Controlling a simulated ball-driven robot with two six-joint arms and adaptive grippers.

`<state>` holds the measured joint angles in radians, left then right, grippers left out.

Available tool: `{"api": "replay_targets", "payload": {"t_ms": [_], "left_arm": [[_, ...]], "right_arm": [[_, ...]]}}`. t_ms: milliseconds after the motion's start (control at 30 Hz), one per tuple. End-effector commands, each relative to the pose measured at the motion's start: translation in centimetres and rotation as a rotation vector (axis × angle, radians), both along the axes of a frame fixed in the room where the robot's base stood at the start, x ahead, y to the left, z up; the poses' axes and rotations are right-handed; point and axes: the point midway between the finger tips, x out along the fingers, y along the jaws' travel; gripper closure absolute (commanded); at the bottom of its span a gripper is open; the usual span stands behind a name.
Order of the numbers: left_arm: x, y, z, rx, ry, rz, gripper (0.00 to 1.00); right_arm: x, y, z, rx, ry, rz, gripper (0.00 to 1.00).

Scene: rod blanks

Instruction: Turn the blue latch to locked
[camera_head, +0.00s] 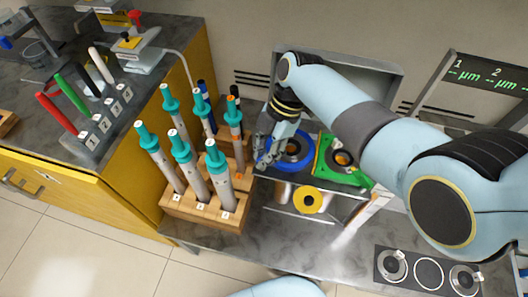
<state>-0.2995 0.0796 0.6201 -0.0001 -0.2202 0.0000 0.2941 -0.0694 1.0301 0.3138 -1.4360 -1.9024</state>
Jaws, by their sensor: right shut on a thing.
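The blue latch (306,161) is a blue ring around a dark opening with an orange centre, on the dark top of the fixture in the middle of the view. My right gripper (265,157) points down at the left side of this ring. It is shut, apparently on the latch's left side, but the fingers cover that part and the contact is hard to see. The latch's exact angle cannot be read. My left gripper is not in view.
A green plate (325,166) with a similar opening sits right of the latch. A yellow ring (309,200) is on the fixture's front. A wooden rack (183,209) with several teal-capped rods stands close on the left. The grey bench (275,238) in front is mostly clear.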

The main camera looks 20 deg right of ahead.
Motion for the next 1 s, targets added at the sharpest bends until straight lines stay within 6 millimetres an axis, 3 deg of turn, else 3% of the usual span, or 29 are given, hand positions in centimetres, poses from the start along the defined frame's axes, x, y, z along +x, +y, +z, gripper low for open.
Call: {"api": "replay_targets", "payload": {"t_ms": [133, 167, 333, 667, 1000], "left_arm": [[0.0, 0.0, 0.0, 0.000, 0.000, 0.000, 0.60], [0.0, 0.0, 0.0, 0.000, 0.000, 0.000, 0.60], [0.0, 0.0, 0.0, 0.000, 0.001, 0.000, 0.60], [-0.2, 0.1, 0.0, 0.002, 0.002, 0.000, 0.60], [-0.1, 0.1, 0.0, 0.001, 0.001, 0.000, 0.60]], "right_arm": [[0.0, 0.0, -0.1, 0.000, 0.000, 0.001, 1.00], [0.0, 0.0, -0.1, 0.000, 0.000, 0.001, 0.86], [0.0, 0.0, 0.0, 0.000, 0.000, 0.000, 0.66], [0.1, -0.2, 0.5, 0.000, -0.001, 0.000, 0.66], [0.9, -2.8, 6.8, -0.002, -0.004, -0.002, 0.66]]}}
